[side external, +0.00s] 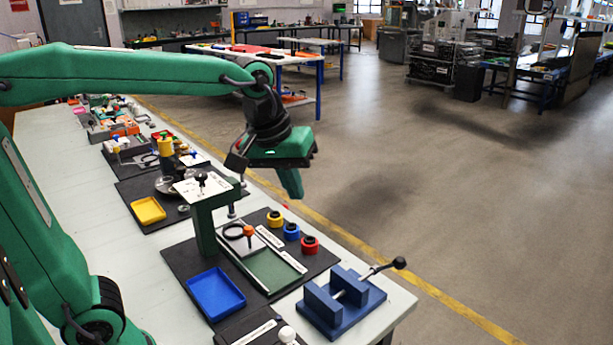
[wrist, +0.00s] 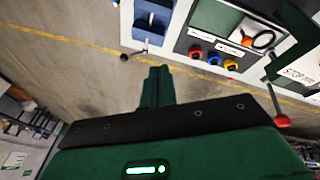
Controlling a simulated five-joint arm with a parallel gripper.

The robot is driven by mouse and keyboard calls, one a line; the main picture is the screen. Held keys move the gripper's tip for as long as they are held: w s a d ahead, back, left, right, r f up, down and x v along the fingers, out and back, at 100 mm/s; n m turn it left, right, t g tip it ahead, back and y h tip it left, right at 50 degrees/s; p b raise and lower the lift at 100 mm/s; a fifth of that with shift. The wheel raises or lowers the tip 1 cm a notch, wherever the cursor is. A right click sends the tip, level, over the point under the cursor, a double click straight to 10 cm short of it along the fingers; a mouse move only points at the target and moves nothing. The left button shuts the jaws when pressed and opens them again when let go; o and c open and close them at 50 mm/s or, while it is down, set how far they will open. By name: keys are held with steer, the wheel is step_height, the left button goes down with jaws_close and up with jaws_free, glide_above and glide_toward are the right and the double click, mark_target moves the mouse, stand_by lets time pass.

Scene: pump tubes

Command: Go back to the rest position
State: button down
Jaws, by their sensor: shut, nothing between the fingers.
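My gripper (side external: 292,183) hangs at the end of my green arm in the side view, pointing down. It is in the air beyond the bench's edge, on the floor side of the green stand (side external: 205,225). In the wrist view the gripper's green fingers (wrist: 157,84) are together, with nothing between them. Behind the fingertips there are only the floor and the yellow line. No task object is held.
A white bench (side external: 130,240) carries black mats, a blue tray (side external: 215,292), a yellow tray (side external: 148,210), and yellow, blue and red rings (side external: 291,231). A blue vise (side external: 340,302) with a black-knobbed handle stands at the near end.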

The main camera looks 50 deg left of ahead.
steer(key=s+a+f+m+t, duration=0.1)
steer(key=s+a+f+m, duration=0.1)
steer(key=s, duration=0.4)
steer(key=s+a+f+m, duration=0.2)
steer(key=s+f+m, duration=0.1)
steer(key=s, duration=0.3)
steer(key=shift+s+a+f+m+t+y, duration=0.2)
steer(key=shift+s+a+m+t+y, duration=0.1)
steer(key=shift+s+m+t, duration=0.1)
